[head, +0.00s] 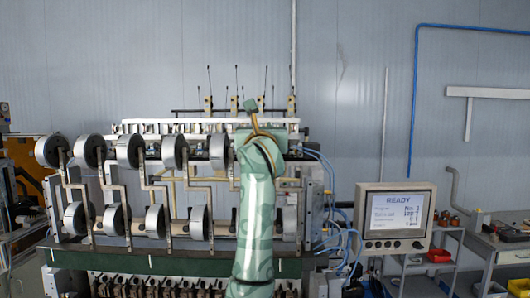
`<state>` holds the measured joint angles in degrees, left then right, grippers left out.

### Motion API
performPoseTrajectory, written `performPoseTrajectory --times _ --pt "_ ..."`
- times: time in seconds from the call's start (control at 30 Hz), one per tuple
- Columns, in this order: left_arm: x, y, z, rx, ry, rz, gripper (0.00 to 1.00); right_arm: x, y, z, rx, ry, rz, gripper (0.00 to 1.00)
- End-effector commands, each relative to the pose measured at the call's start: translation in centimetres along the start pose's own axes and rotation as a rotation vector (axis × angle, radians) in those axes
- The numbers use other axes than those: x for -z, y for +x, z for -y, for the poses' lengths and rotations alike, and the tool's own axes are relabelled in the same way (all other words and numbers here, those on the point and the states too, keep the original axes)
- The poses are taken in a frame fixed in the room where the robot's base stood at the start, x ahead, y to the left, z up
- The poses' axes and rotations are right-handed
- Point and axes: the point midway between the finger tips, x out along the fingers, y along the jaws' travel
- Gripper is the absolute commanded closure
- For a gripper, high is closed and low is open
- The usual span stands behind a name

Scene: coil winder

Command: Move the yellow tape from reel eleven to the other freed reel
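The coil winder stands ahead in the head view, with grey reels in an upper row (130,150) and a lower row (156,221). My green arm rises in front of the winder's right part and hides some of it. My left gripper (251,106) appears small at the arm's top, above the upper reel row; its fingers are too small to tell open from shut. I cannot make out the yellow tape or any reel numbers. My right gripper is not in view.
A monitor reading READY (397,215) stands right of the winder, with blue hoses (345,240) between them. Thin upright rods (210,80) rise behind the winder. A cart with a red bin (439,255) and a bench (500,240) stand at the right.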

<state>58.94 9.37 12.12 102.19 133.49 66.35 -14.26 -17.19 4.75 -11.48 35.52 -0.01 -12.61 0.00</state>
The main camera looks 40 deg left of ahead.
Motion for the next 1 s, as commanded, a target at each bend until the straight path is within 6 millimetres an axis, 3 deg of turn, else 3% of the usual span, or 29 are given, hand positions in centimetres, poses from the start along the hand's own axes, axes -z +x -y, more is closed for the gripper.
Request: performPoseTrajectory --times 0.83,0.87,0.93,1.0 --pt "0.41 0.02 0.04 0.001 0.000 -0.002 0.80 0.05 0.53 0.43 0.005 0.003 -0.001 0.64" --pt "0.42 0.02 0.04 0.001 0.000 -0.002 0.83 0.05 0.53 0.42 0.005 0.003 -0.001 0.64" --pt "0.43 0.02 0.03 0.001 0.000 -0.002 1.00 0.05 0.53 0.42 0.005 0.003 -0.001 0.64" --pt "0.44 0.02 0.03 0.000 0.000 -0.003 1.00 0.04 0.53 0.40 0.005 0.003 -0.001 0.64"
